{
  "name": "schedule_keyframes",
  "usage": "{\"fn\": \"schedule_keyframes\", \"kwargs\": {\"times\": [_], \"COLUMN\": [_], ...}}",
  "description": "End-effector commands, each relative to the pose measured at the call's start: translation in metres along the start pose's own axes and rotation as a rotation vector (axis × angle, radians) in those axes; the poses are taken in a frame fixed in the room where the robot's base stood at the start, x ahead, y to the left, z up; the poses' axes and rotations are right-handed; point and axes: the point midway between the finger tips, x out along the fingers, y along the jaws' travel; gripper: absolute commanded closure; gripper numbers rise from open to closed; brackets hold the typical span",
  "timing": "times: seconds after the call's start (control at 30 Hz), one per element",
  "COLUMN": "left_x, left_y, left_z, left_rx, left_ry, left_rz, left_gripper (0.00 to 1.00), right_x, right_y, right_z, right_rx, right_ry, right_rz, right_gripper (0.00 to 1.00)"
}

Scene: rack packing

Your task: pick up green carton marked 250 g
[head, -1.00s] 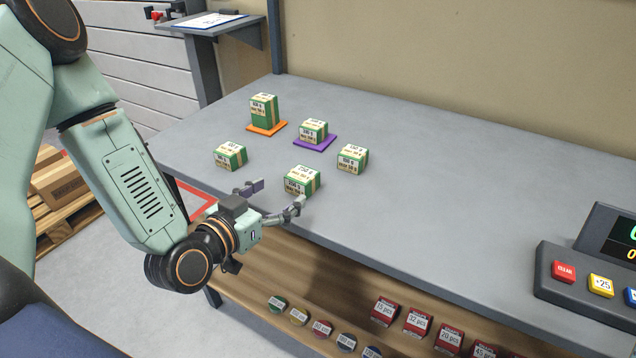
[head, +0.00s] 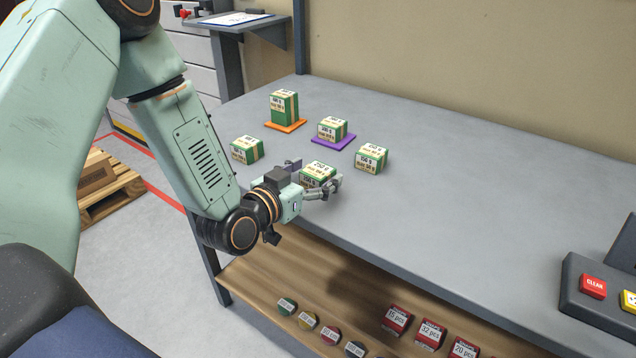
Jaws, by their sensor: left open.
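The green carton marked 250 g (head: 318,173) stands on the grey table near its front edge, with a pale label on its top and front. My left gripper (head: 314,177) is open at this carton. One finger is at its left side and the other at its right front, with the carton at least partly between them. I cannot tell whether the fingers touch it. The gripper hides part of the carton's lower front. My right gripper is not in view.
Similar green cartons stand close by: one at left (head: 247,150), one at right (head: 372,158), one on a purple mat (head: 335,144), one on an orange mat (head: 286,126). A button console (head: 577,300) is at far right. The table between is clear.

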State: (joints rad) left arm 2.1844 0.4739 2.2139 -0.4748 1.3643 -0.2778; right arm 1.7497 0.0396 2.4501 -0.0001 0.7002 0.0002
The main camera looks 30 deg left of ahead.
Motion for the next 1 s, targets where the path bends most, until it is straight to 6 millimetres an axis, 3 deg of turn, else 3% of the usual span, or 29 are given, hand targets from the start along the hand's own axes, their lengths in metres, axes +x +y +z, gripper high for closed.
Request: {"fn": "schedule_keyframes", "kwargs": {"times": [0.1,0.37,1.0], "left_x": [0.0102,0.0123,0.0119], "left_y": [0.0016,0.0027,0.0023], "left_z": [0.0003,-0.0009,-0.0009], "left_rx": [0.002,0.0,0.0], "left_ry": [0.0,0.0,0.0], "left_rz": [0.002,0.001,0.001], "left_gripper": [0.21,0.21,0.74], "right_x": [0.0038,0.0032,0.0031], "right_y": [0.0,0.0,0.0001], "right_z": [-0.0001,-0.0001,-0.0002], "right_rx": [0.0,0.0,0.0], "right_ry": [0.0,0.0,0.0], "right_rz": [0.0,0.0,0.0], "right_gripper": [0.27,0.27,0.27]}}
